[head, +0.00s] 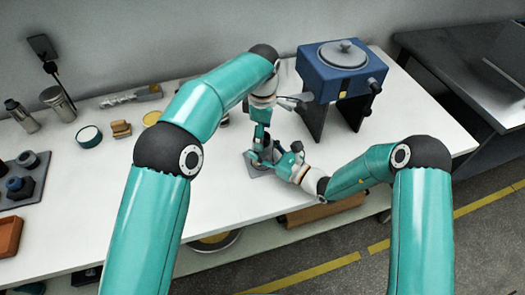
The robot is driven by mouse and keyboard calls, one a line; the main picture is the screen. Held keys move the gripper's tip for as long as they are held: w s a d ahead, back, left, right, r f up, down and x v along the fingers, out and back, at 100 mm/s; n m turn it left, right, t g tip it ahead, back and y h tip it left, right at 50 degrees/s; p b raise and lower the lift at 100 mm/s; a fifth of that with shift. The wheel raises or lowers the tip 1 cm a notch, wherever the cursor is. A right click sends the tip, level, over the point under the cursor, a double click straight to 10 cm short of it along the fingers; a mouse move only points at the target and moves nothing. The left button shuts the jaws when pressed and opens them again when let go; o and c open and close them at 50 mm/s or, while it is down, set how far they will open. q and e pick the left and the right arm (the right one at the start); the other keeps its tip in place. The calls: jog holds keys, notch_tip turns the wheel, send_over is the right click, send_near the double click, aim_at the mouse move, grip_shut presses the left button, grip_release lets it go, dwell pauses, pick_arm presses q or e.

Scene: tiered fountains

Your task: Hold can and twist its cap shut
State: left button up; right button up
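My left gripper (259,143) points down over the white table in front of the blue machine. My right gripper (276,163) comes in low from the right, close beside the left fingertips. The two grippers overlap in the picture. A grey flat piece (262,171) shows beneath them on the table. I cannot clearly make out the can or its cap; any can between the grippers is hidden by fingers or too small to tell. Whether either gripper is shut on something cannot be seen.
A blue machine (339,75) with a round grey lid stands behind the grippers. Metal flasks (59,104), a teal-sided tin (89,136) and a dark block with round parts (22,178) stand on the left. An orange tray (9,236) lies front left. The table's front middle is clear.

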pick_arm(q)
jog(key=shift+f, duration=0.15)
jog(key=n, duration=0.5)
dwell(0.4)
jog(key=c, duration=1.1)
jog(key=m, duration=0.5)
jog(key=shift+w+a, duration=0.1)
jog(key=m, duration=0.5)
jog(key=o, duration=1.1)
